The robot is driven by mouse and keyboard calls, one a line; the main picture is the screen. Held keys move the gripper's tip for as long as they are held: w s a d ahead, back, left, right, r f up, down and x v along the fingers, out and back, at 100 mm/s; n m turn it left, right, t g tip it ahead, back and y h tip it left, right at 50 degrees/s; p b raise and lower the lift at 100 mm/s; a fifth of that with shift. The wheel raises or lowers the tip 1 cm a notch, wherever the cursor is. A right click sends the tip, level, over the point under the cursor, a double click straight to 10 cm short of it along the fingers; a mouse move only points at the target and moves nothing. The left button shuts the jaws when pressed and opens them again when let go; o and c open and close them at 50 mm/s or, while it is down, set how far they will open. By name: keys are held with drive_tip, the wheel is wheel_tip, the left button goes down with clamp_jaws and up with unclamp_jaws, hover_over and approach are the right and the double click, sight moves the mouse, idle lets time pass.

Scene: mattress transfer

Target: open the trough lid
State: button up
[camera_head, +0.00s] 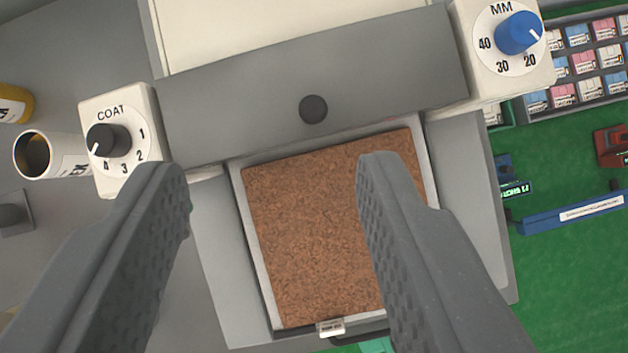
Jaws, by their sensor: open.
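A grey panel (240,95) with a round dark knob (313,109) spans the upper middle, between two dial boxes. It looks like the trough lid, lying flat and closed, though I cannot be sure of this. Below it, a light-rimmed tray (247,222) holds a brown, grainy surface (310,220). My gripper (277,170) is open and empty. Its two fingers reach up from the bottom, apart on the left and right. The knob is ahead of the fingertips, between their lines. The right finger hides part of the brown surface.
A COAT dial (108,140) stands at left and an MM dial with a blue knob (517,33) at upper right. A white cup (45,155) and a yellow one (14,103) are far left. Racks of small boxes (585,65) and a blue bar (572,214) are right, by green floor.

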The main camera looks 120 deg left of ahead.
sight(314, 110)
drive_tip(key=w+f+g+p, duration=0.1)
drive_tip(key=f, duration=0.5)
drive_tip(key=w+d+f+m+g+p, duration=0.1)
drive_tip(key=w+f, duration=0.1)
drive_tip(key=f, duration=0.4)
drive_tip(key=w+d+f+g+p, duration=0.1)
drive_tip(key=w+f, duration=0.1)
drive_tip(key=f, duration=0.4)
drive_tip(key=shift+d+m+h, duration=0.1)
drive_tip(key=shift+m+h, duration=0.3)
clamp_jaws()
drive_tip(key=shift+d, duration=0.25)
drive_tip(key=shift+a, duration=0.15)
